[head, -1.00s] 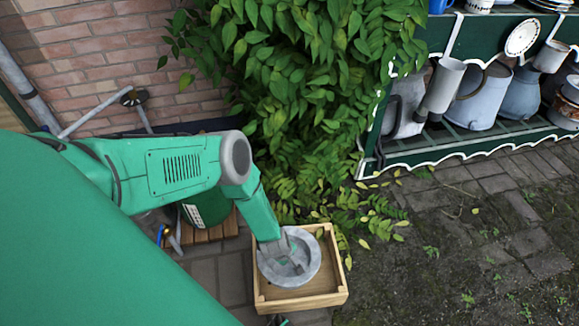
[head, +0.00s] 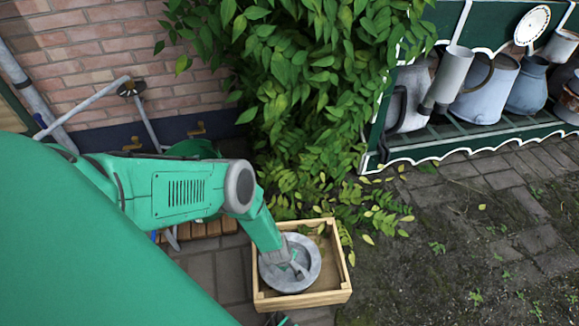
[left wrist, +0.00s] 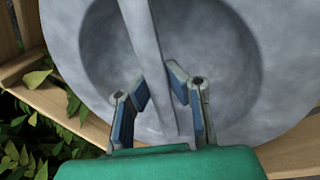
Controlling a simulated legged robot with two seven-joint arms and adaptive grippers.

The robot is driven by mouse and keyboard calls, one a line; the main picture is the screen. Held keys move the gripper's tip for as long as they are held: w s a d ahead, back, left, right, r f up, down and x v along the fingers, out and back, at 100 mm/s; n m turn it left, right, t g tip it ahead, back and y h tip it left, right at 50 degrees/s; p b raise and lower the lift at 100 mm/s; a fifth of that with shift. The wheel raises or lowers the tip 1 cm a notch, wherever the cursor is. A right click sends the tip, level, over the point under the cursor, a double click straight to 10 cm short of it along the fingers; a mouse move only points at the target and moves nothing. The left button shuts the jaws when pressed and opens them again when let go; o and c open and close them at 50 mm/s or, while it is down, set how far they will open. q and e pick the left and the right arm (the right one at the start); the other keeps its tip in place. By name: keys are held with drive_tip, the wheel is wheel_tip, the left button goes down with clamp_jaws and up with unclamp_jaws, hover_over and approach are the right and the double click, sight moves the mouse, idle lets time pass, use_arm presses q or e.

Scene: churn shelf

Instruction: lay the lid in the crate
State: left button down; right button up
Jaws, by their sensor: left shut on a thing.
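The lid (head: 312,258) is a round grey metal disc with a raised rim and a bar handle. In the head view it is over the left part of the wooden crate (head: 328,298), within its outline. I cannot tell whether it touches the crate floor. My left gripper (head: 294,268) reaches down from the upper left and is shut on the lid's handle. In the left wrist view the fingers (left wrist: 160,92) flank the handle bar (left wrist: 143,35), and the lid (left wrist: 225,55) hides most of the crate (left wrist: 75,118). My right gripper is not clearly visible.
Leafy branches (head: 320,110) hang beside the crate's back right corner. A green shelf (head: 470,150) with grey jugs and cans (head: 485,92) stands at the upper right. A brick wall (head: 90,60) is behind. Open paving (head: 450,250) lies to the right.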

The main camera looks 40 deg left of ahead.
sight(284, 273)
use_arm(q)
drive_tip(key=c, duration=1.6)
unclamp_jaws()
drive_tip(key=shift+c, duration=0.2)
drive_tip(key=s+d+r+m+h+p, duration=0.1)
drive_tip(key=s+d+r+m+p, duration=0.2)
drive_tip(key=r, duration=0.4)
drive_tip(key=s+d+r+m+p, duration=0.2)
drive_tip(key=d+r, duration=0.1)
drive_tip(key=r, duration=0.4)
drive_tip(key=s+d+r+m+h+p, duration=0.1)
drive_tip(key=s+d+r+m+p, duration=0.2)
drive_tip(key=r, duration=0.4)
drive_tip(key=s+a+r+m+g, duration=0.1)
drive_tip(key=s+a+r+m, duration=0.1)
drive_tip(key=r, duration=0.4)
drive_tip(key=s+a+r+m+g+y, duration=0.1)
drive_tip(key=s+a+r+m, duration=0.2)
drive_tip(key=s+r+m, duration=0.2)
drive_tip(key=s+a+r+m+y, duration=0.1)
drive_tip(key=s+a+r+m, duration=0.2)
drive_tip(key=s+r, duration=0.2)
wheel_tip(284, 273, up, 4)
drive_tip(key=shift+s+f+g, duration=0.15)
drive_tip(key=shift+s+g, duration=0.1)
drive_tip(key=shift+g, duration=0.15)
drive_tip(key=shift+a, duration=0.1)
